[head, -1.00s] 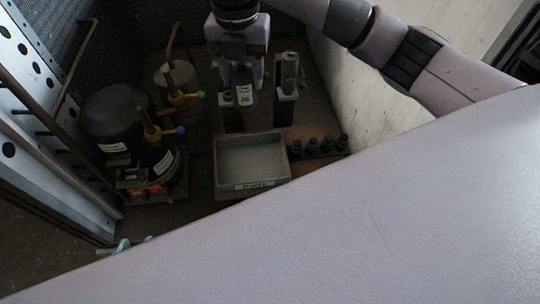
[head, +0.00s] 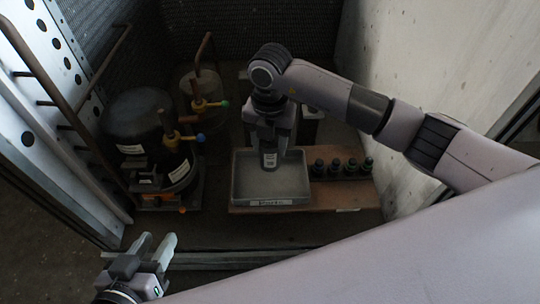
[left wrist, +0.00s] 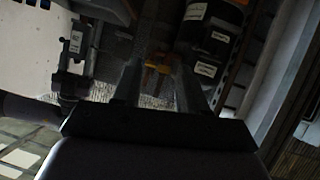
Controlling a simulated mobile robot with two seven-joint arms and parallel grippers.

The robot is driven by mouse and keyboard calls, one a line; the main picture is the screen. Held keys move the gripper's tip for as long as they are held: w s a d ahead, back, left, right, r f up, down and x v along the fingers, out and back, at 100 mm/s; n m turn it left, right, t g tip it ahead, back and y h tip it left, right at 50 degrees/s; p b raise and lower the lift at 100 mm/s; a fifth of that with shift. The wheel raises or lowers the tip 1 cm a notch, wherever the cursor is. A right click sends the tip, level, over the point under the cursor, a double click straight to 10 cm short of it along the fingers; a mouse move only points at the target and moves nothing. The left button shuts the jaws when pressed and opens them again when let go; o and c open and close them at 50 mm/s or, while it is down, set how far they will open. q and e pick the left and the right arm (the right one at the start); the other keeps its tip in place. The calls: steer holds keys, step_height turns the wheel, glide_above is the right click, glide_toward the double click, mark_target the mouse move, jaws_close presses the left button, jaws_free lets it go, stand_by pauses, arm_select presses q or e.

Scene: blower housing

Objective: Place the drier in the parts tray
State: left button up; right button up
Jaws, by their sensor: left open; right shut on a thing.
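The parts tray (head: 241,190) is a grey shallow open tray with a label on its front, standing on a brown board. My right gripper (head: 270,146) points down over the tray. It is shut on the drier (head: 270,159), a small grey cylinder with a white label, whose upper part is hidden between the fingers. The drier is upright over the tray's inside; I cannot tell whether it touches the floor of the tray. My left gripper (head: 156,247) is open and empty at the lower left, well away from the tray. Its fingers also show in the left wrist view (left wrist: 160,88).
A black compressor (head: 140,118) with pipes and coloured-handled valves (head: 196,104) stands left of the tray. Several dark fittings (head: 342,167) stand in a row on the board (head: 340,196) right of it. A perforated metal post (head: 55,100) bounds the left, a pale wall (head: 420,70) the right.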

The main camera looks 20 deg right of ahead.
mark_target(270, 156)
step_height(270, 156, down, 4)
steer(key=shift+r+b, duration=0.2)
steer(key=shift+b, duration=0.25)
steer(key=shift+f, duration=0.4)
arm_select(q)
steer(key=shift+w+d+f+h, duration=0.15)
steer(key=shift+w+d+h, duration=0.25)
steer(key=shift+d, duration=0.2)
arm_select(e)
steer(key=o, duration=1.3)
steer(key=shift+f, duration=0.1)
arm_select(q)
steer(key=shift+s, duration=0.1)
